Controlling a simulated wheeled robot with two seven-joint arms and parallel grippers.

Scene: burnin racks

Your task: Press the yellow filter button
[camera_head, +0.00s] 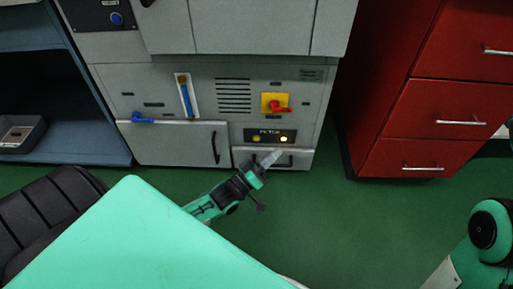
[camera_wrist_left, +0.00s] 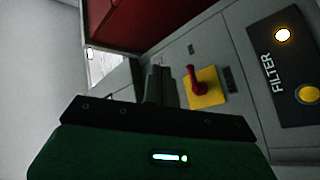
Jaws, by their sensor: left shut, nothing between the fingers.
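The filter panel (camera_head: 270,132) is a dark plate low on the grey cabinet. The yellow filter button (camera_head: 257,139) is a dull yellow dome on its left side, with a bright lit lamp (camera_head: 283,139) to its right. In the left wrist view the yellow button (camera_wrist_left: 307,94) and lit lamp (camera_wrist_left: 283,35) show at the right edge, beside the word FILTER. My left gripper (camera_head: 272,158) is shut and empty, just below the panel in the head view. Its fingers (camera_wrist_left: 160,85) point left of the panel in the wrist view. I cannot tell if they touch the cabinet. My right gripper is out of view.
A red rotary switch (camera_head: 280,106) on a yellow plate sits above the panel. A blue handle (camera_head: 187,99) and a blue valve (camera_head: 142,118) are to the left. A red drawer cabinet (camera_head: 435,110) stands at right. Green floor (camera_head: 310,220) lies clear in front.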

